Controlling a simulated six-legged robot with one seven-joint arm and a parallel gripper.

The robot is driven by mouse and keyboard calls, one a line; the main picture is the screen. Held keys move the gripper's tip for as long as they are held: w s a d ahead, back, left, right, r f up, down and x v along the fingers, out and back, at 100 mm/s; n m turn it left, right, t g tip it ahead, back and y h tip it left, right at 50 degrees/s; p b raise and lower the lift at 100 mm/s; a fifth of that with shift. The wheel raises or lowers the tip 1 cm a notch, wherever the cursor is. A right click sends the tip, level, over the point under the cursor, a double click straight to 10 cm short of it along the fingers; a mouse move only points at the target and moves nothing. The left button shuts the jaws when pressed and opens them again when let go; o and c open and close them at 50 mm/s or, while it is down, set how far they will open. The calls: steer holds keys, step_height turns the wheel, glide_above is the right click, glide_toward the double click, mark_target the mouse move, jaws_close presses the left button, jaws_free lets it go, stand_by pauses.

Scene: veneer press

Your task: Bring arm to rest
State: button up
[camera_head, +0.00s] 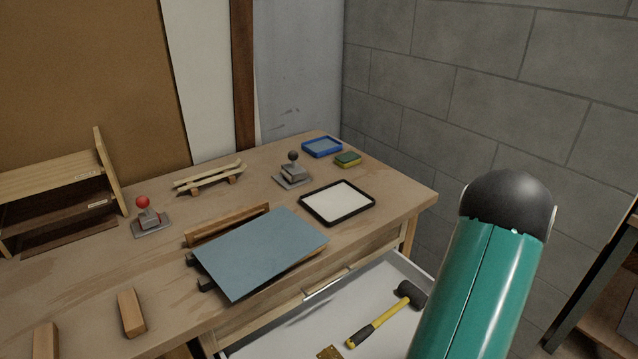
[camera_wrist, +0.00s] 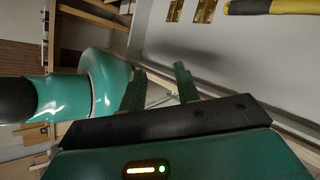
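My arm shows in the head view as a teal link with a black rounded joint, at the lower right in front of the bench and open drawer. My gripper is outside the head view. In the wrist view my gripper (camera_wrist: 159,76) has its two teal fingers apart, with nothing seen between them. Beyond it is the pale floor of the open drawer (camera_wrist: 170,38). My own teal arm link fills the left of that view.
The drawer, open under the workbench (camera_head: 85,290), holds a yellow-handled mallet (camera_head: 386,313) and brass hinges (camera_wrist: 205,11). A blue-grey sheet (camera_head: 260,252), a black-framed tray (camera_head: 371,205) and clamps stand on the bench. A block wall (camera_head: 480,80) stands behind, a dark-legged table (camera_head: 600,290) right.

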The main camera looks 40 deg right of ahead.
steer(key=w+a+r+n+g+h, duration=0.45)
steer(key=w+a+r+n, duration=0.65)
steer(key=a+r+n, duration=0.3)
steer(key=s+a+r+n+t+h, duration=0.1)
steer(key=a+r+n+t+h, duration=0.1)
steer(key=a+r+n, duration=0.3)
steer(key=a+r+n+t+h, duration=0.3)
steer(key=a+r+n, duration=0.2)
steer(key=a+n, duration=0.7)
steer(key=shift+s+a+r+n+t, duration=0.35)
steer(key=shift+a+r+n, duration=0.05)
steer(key=shift+a, duration=0.4)
